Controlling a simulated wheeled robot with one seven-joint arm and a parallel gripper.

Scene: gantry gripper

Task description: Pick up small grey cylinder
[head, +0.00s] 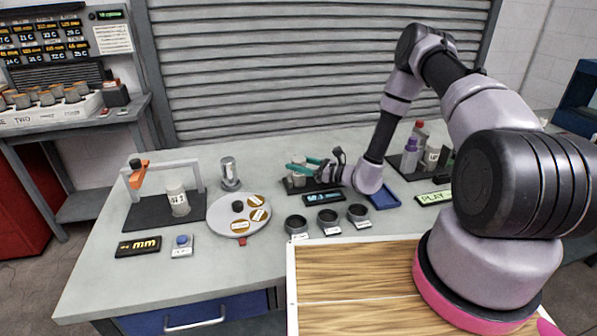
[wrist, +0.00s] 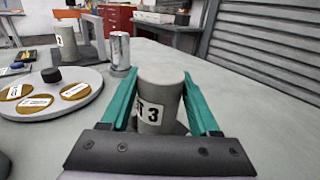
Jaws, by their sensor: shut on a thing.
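A small grey cylinder (wrist: 161,95) with a white label ending in "T 3" stands upright between the green fingers of my gripper (wrist: 160,78) in the wrist view. The fingers are shut on its sides. In the head view, my gripper (head: 300,168) reaches in from the right, low over the dark pad (head: 312,187) at the middle of the bench. The cylinder (head: 299,180) is partly hidden there by the fingers. I cannot tell whether its base touches the pad.
A shiny metal cylinder (head: 229,172) stands to the left, behind a round plate with brown discs (head: 223,219). Dark cups (head: 327,218) sit in front, and bottles (head: 410,157) stand to the right.

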